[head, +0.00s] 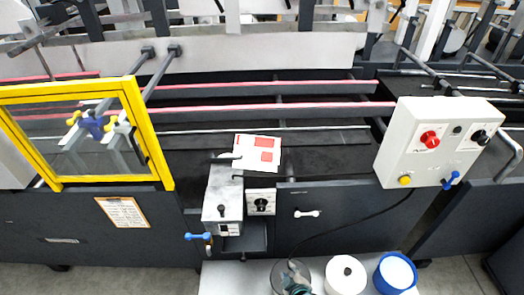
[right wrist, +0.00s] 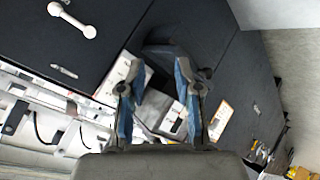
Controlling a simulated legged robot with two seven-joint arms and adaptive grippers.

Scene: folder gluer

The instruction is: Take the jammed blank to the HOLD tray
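A white blank with red patches (head: 265,145) lies on the dark belts in the head view, slightly askew. Its left edge meets the arm of the grey glue unit (head: 222,195). My right gripper (head: 292,280) seems to be the dark shape with teal parts at the bottom edge of the head view, well below the blank. In the right wrist view its two blue-padded fingers (right wrist: 160,105) are apart with nothing held between them. The glue unit seems to lie beyond them. I cannot read a HOLD label on any tray. My left gripper is not seen.
A yellow-framed clear guard (head: 158,140) stands at the left. A white control box (head: 425,140) with a red knob stands at the right, its cable hanging across the front. A white pot (head: 345,275) and a blue-rimmed pot (head: 395,272) stand on a pale bench below.

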